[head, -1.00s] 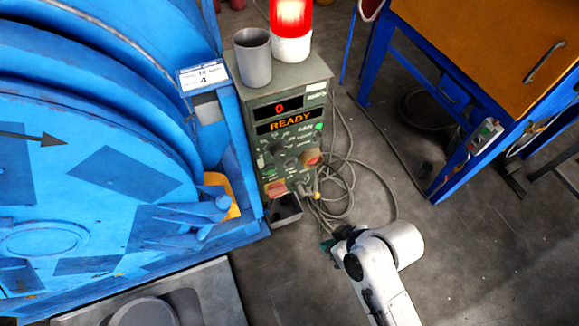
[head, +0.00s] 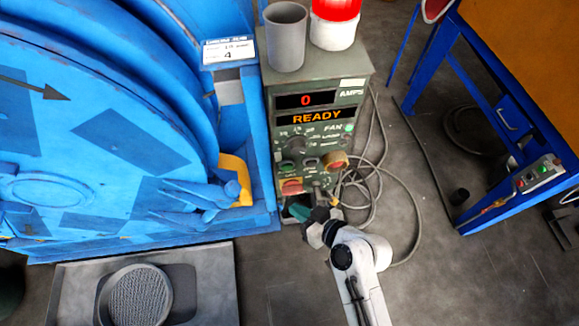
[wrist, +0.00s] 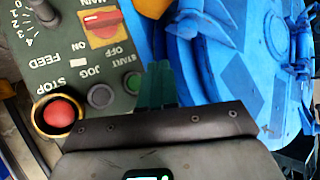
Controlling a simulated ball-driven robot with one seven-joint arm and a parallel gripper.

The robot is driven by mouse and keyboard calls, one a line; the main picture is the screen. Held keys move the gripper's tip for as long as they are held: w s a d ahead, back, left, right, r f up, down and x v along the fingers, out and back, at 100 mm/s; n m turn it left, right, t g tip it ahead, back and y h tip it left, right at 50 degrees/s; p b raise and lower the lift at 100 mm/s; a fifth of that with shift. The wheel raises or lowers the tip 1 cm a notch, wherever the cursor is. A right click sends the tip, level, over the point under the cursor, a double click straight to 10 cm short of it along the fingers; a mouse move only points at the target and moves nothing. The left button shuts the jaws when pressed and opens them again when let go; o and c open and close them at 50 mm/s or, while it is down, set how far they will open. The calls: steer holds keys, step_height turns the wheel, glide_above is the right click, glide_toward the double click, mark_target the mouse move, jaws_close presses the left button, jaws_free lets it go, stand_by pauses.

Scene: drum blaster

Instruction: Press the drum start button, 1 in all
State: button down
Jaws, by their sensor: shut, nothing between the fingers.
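The green control box (head: 318,125) stands beside the blue drum machine, its display reading 0 and READY. In the wrist view, the green start button (wrist: 132,83) sits by the START label on the panel. The dark jog button (wrist: 100,96) is beside it, and the red stop button (wrist: 59,113) is farther left. My gripper (wrist: 156,70) is shut and empty, its teal fingers just right of the start button. I cannot tell whether they touch the panel. In the head view my gripper (head: 297,211) is low in front of the panel, below the red main switch (head: 291,186).
The blue drum machine (head: 105,150) fills the left side. A grey cup (head: 286,40) and a red beacon (head: 334,22) stand on the box. Loose cables (head: 405,215) lie on the floor to the right. A blue-framed table (head: 500,110) stands at the right.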

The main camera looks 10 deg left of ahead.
mark_target(287, 166)
steer(key=w+a+b, duration=0.2)
steer(key=w, duration=0.6)
steer(key=shift+w+a+b, duration=0.2)
steer(key=shift+a+b, duration=0.05)
steer(key=shift+b, duration=0.1)
steer(key=shift+w, duration=0.1)
stand_by(1.7)
steer(key=shift+w+a+b, duration=0.1)
steer(key=shift+w+b, duration=0.2)
